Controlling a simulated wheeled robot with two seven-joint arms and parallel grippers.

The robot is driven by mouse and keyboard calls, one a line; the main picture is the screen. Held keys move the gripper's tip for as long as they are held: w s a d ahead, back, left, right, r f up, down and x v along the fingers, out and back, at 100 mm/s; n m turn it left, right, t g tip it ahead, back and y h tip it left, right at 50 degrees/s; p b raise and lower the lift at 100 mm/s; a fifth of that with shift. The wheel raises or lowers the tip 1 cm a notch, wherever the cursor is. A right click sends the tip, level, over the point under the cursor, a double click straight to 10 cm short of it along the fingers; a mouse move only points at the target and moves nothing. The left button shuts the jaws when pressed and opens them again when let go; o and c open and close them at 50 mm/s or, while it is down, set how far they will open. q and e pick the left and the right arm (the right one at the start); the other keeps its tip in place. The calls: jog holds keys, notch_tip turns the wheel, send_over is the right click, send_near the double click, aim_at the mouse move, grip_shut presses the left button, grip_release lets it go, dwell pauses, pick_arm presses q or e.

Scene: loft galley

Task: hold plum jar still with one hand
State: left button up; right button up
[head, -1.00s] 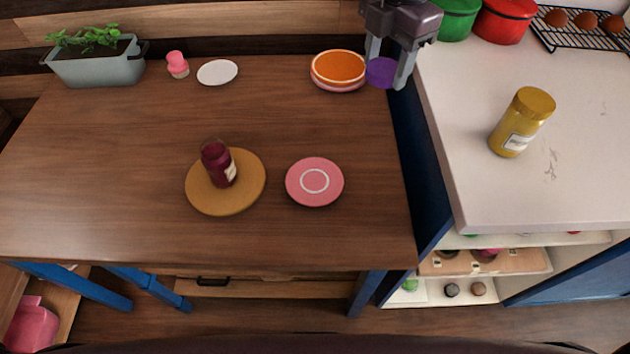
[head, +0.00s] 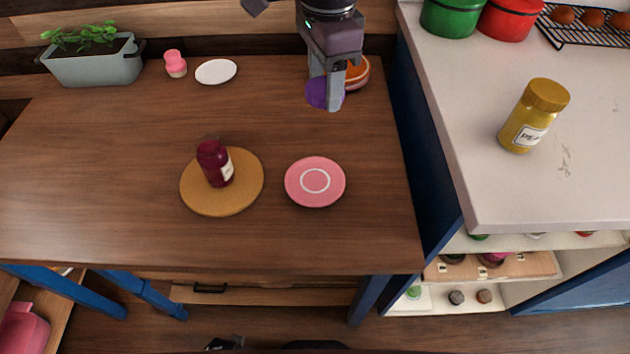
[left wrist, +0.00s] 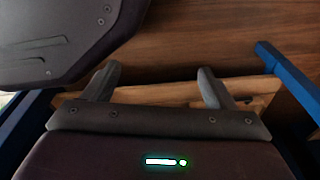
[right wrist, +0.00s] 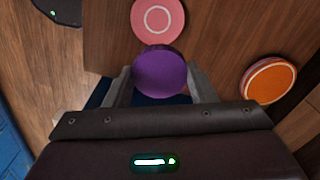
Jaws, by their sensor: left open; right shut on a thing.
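The plum jar (head: 214,163), dark red with a pale label, stands upright on a round tan board (head: 222,201) on the wooden table. No gripper touches it. My right gripper (head: 328,100) is shut on a purple round lid (head: 318,93) and holds it above the back of the table, right of the jar. The lid shows between the fingers in the right wrist view (right wrist: 159,72). My left gripper (left wrist: 160,85) is open and empty in the left wrist view, with the floor and a wooden drawer front beyond it.
A pink plate (head: 315,169) lies right of the board. A white plate (head: 216,72), a pink stacked item (head: 175,64) and a planter (head: 96,62) stand at the back. Orange dishes (head: 357,73) are partly hidden by my right gripper. A yellow jar (head: 533,115) stands on the white counter.

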jog(key=n, duration=0.1)
jog(key=a+n, duration=0.1)
jog(key=n, duration=0.3)
jog(key=shift+s+a+f, duration=0.15)
jog(key=shift+s+f, duration=0.15)
jog(key=shift+s, duration=0.05)
jog(key=shift+f, duration=0.15)
jog(key=b, duration=0.3)
send_over(315, 181)
jog(key=shift+n, duration=0.3)
notch_tip(315, 181, down, 15)
jog(key=shift+r, duration=0.15)
notch_tip(315, 181, down, 4)
jog(key=shift+f, duration=0.2)
jog(key=shift+w+f, duration=0.1)
jog(key=shift+f, duration=0.25)
pick_arm(q)
jog(key=w+d+r, duration=0.2)
jog(key=w+r, duration=0.3)
jog(key=w, duration=0.1)
pick_arm(e)
jog(key=shift+f, duration=0.1)
jog(key=o, duration=1.1)
pick_arm(q)
jog(key=shift+s, duration=0.1)
